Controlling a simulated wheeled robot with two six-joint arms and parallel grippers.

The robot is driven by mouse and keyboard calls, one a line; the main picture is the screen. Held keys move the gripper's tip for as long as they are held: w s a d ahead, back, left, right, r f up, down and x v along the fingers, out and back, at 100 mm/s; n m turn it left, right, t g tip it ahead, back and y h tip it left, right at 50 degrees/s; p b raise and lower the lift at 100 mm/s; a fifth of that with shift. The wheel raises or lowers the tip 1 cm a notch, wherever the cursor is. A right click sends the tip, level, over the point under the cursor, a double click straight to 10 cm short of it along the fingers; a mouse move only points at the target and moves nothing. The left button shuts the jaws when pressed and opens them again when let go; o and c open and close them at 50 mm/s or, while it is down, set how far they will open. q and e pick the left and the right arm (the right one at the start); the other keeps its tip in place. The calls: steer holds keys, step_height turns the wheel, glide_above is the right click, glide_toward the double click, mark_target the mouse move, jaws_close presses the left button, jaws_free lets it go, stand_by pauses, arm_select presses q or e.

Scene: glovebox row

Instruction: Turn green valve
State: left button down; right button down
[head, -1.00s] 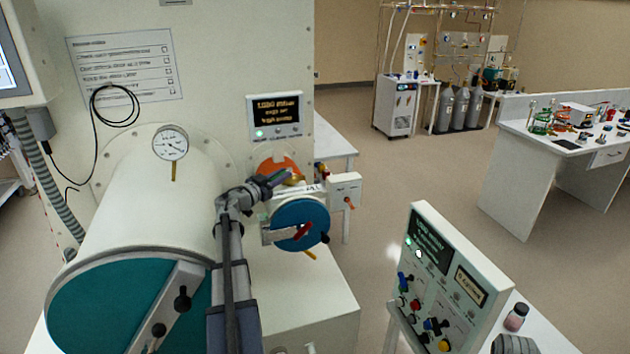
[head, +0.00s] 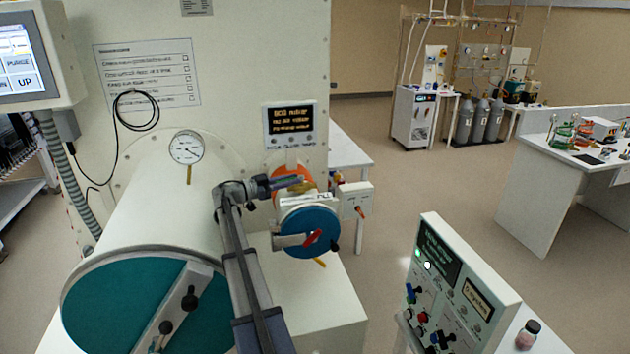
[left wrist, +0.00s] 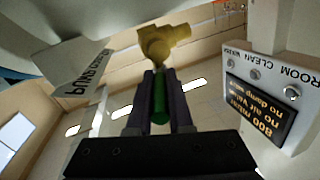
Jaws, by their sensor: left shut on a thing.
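The green valve handle (left wrist: 160,98) shows in the left wrist view as a green bar between my left fingers, below a brass valve body (left wrist: 164,42). The brass body also shows in the head view (head: 303,187), in front of an orange disc and above a blue round door. My left gripper (head: 292,182) reaches it from the left, and its fingers (left wrist: 160,100) are shut on the green handle. In the head view the fingers mostly hide the handle. My right gripper is not in view.
A small display (head: 290,125) hangs on the white wall above the valve; its text begins "800 mbar". The blue door (head: 310,232) with a red handle lies just below. A large white cylinder (head: 150,230) with a gauge is at left. A control panel (head: 455,285) stands at right.

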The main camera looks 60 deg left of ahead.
arm_select(q)
steer(key=shift+a+m+h, duration=0.3)
steer(key=shift+a+h, duration=0.05)
steer(key=shift+h, duration=0.15)
steer(key=shift+w+a+m+h, duration=0.1)
steer(key=shift+a+m+h, duration=0.1)
steer(key=shift+m+h, duration=0.55)
steer(key=shift+g+h, duration=0.3)
steer(key=shift+h, duration=0.35)
steer(key=shift+m+h, duration=0.3)
steer(key=shift+m, duration=0.05)
steer(key=c, duration=0.8)
jaws_free()
steer(key=shift+c, duration=0.2)
